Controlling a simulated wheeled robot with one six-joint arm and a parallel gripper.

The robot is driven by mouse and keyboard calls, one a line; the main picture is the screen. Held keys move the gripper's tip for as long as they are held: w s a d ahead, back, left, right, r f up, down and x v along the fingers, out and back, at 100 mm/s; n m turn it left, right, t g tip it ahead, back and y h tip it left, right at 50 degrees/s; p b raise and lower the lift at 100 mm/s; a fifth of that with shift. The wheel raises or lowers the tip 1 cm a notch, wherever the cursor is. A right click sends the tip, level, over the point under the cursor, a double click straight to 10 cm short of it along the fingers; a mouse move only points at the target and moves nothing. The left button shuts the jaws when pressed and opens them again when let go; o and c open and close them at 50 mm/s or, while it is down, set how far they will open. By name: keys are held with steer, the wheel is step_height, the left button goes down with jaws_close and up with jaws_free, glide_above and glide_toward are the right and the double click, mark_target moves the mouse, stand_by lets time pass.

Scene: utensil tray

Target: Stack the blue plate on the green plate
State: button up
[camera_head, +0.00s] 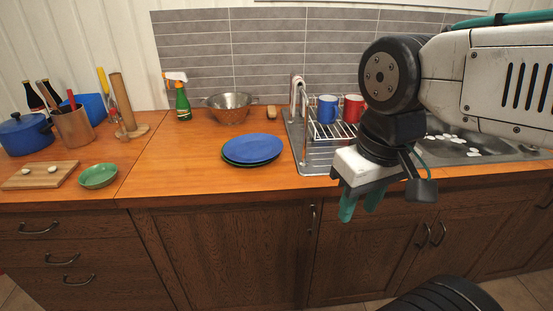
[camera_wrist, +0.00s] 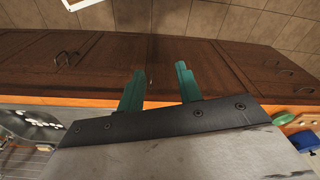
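The blue plate (camera_head: 252,147) lies on the wooden counter in the head view, left of the drying rack. It rests on top of the green plate (camera_head: 235,163), of which only a thin dark green edge shows below it. My gripper (camera_head: 360,204) hangs in front of the counter edge, right of the plates and apart from them. In the wrist view my gripper (camera_wrist: 160,82) has its two green fingers spread, with nothing between them. The wrist view shows cabinet fronts and floor beyond the fingers.
A metal drying rack (camera_head: 312,157) holds a blue mug (camera_head: 327,109) and a red mug (camera_head: 353,107). A colander (camera_head: 229,107) and a spray bottle (camera_head: 182,103) stand behind the plates. A green bowl (camera_head: 98,176) sits left. The counter around the plates is clear.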

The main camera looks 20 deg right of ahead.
steer(key=w+d+f+n+g+h, duration=0.2)
steer(key=w+d+n+h, duration=0.1)
steer(key=w+d+h, duration=0.25)
steer(key=n+t+h, duration=0.5)
steer(key=n+t, duration=0.6)
steer(key=n, duration=0.4)
glide_toward(274, 153)
steer(key=shift+s+a, duration=0.1)
steer(key=shift+a, duration=0.1)
steer(key=shift+x, duration=3.9)
